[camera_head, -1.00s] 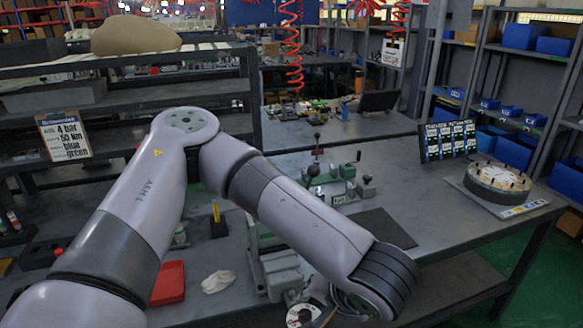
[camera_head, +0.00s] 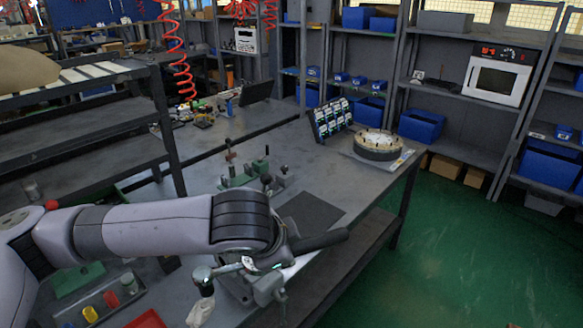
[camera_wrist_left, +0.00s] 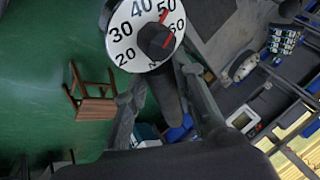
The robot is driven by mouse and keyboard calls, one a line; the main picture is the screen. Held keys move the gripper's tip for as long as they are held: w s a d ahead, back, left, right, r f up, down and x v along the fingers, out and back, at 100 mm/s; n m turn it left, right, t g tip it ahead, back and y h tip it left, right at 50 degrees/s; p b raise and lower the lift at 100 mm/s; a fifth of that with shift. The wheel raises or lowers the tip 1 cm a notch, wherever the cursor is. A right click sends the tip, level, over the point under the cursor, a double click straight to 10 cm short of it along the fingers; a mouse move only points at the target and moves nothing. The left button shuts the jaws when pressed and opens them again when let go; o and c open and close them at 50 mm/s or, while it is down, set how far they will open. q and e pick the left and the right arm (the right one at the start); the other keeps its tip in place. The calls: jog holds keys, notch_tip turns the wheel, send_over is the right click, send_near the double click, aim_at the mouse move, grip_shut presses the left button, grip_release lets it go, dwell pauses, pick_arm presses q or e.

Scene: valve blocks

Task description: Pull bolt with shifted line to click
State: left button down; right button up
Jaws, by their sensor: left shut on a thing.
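My left gripper (camera_head: 285,250) is in front of the workbench. It is shut on a wrench-like tool, whose black handle (camera_head: 322,240) points right and whose metal shaft and head (camera_head: 204,274) point left. In the left wrist view, my left gripper (camera_wrist_left: 165,100) has its fingers on either side of the dark handle (camera_wrist_left: 166,92). A white dial (camera_wrist_left: 122,38) with numbers and a red pointer sits at its end. A round disc (camera_head: 377,154) with several small upright bolts on its pale top stands on the bench, away from the gripper. Line marks are too small to tell.
A green-based fixture (camera_head: 240,179) and a dark mat (camera_head: 308,213) lie on the bench (camera_head: 345,184). Shelves with blue bins (camera_head: 421,125) line the back. Green floor (camera_head: 470,250) is free at right.

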pick_arm(q)
jog(key=w+r+m+g+h+p, duration=0.4)
jog(key=w+r+m+p, duration=0.4)
jog(key=m, duration=0.4)
jog(key=shift+w+d+r+m+g+h, duration=0.3)
jog(key=shift+w+m+g+h, duration=0.1)
jog(key=shift+w+g, duration=0.45)
jog(key=shift+f, duration=0.1)
